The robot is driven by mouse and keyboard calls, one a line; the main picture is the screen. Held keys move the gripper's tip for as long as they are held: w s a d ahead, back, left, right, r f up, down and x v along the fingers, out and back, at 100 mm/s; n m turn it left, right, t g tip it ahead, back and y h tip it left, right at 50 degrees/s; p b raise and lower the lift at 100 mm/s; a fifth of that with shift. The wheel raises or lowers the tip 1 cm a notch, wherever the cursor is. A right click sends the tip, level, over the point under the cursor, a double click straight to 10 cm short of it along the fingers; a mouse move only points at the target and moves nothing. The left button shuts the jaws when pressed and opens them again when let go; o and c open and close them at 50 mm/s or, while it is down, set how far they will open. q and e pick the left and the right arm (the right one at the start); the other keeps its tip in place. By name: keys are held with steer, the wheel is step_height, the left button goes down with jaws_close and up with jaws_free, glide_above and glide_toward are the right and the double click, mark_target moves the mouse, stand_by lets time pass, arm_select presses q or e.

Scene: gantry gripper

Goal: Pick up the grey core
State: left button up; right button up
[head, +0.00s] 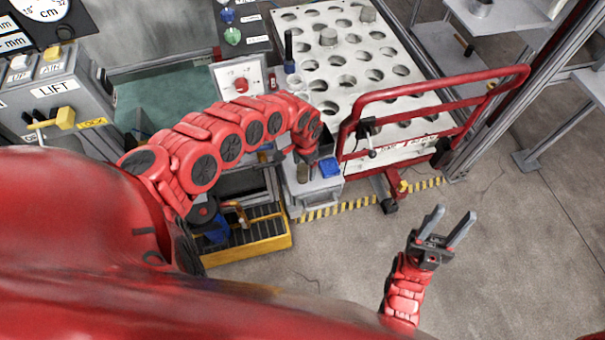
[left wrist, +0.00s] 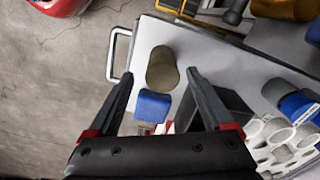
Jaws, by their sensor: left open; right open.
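The grey core, a short grey-brown cylinder (left wrist: 162,70), stands on a light grey cart top (left wrist: 225,62). A blue block (left wrist: 153,106) lies just beside it; the block also shows in the head view (head: 330,167). My left gripper (left wrist: 158,68) is open, its two fingers on either side of the core with gaps showing. Its height above the core is hard to judge. In the head view my left gripper (head: 304,158) points down over the cart top and largely hides the core. My right gripper (head: 449,222) is open and empty above bare floor.
A white perforated rack (head: 350,70) with a red rail (head: 440,85) stands behind the cart. A yellow-edged bin (head: 250,250) is left of the cart. Floor at the lower right is clear.

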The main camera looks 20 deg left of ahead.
arm_select(q)
step_height(320, 180, down, 4)
steer(key=shift+s+a+r+p, duration=0.1)
steer(key=shift+a+p, duration=0.05)
steer(key=shift+p, duration=0.15)
steer(key=shift+f, duration=0.45)
steer(key=shift+a+f, duration=0.15)
steer(key=shift+f, duration=0.15)
steer(key=c, duration=1.3)
steer(key=shift+r, duration=0.15)
steer(key=shift+c, duration=0.2)
